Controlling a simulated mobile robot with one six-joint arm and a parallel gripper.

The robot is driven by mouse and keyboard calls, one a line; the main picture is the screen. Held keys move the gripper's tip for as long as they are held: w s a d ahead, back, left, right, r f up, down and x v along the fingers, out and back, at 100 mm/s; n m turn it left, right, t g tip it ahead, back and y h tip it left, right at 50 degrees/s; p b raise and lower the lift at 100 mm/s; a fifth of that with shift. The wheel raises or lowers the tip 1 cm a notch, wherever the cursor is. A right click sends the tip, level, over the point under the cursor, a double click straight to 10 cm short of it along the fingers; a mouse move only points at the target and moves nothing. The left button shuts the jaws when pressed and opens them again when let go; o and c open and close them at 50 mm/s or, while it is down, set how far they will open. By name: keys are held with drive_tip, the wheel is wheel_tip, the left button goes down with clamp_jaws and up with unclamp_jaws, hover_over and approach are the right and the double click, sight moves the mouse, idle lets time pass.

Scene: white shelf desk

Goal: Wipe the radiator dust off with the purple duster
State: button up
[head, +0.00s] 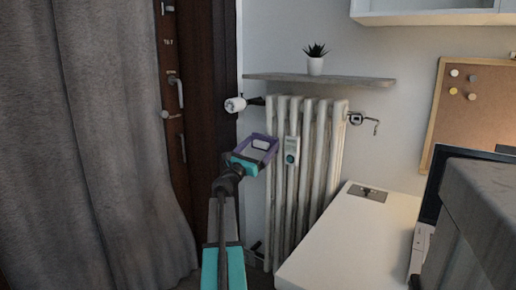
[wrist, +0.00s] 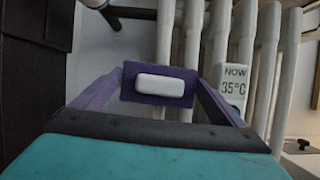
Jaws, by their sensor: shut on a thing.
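The white column radiator (head: 308,165) stands against the wall, right of the dark door. Its white columns also fill much of the wrist view (wrist: 190,40). My gripper (head: 257,150) is teal with purple fingers and is in front of the radiator's left side. It is shut on the purple duster, a small purple block with a white pad, which shows between the fingertips in the wrist view (wrist: 130,82). The duster looks near the left columns; I cannot tell whether it touches them. No dust can be made out clearly.
A grey shelf (head: 335,79) with a potted plant (head: 316,63) hangs above the radiator. A thermometer (head: 292,150) is on its front, reading 35°C. A white valve knob (head: 236,104) sticks out at upper left. A white desk (head: 340,245) stands at lower right, a grey curtain (head: 95,150) at left.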

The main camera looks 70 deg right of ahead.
drive_tip(key=shift+r, duration=0.1)
drive_tip(key=shift+d+r+p, duration=0.15)
drive_tip(key=shift+r+p, duration=1.15)
drive_tip(key=shift+r, duration=0.2)
drive_tip(key=shift+r, duration=0.1)
drive_tip(key=shift+r+p, duration=1.3)
drive_tip(key=shift+r, duration=0.2)
drive_tip(key=shift+f, duration=0.15)
drive_tip(key=shift+f+b, duration=0.9)
drive_tip(key=shift+f, duration=0.65)
drive_tip(key=shift+s+f, duration=0.1)
drive_tip(key=shift+f, duration=0.05)
drive_tip(key=shift+f+b, duration=0.85)
drive_tip(key=shift+f, duration=0.6)
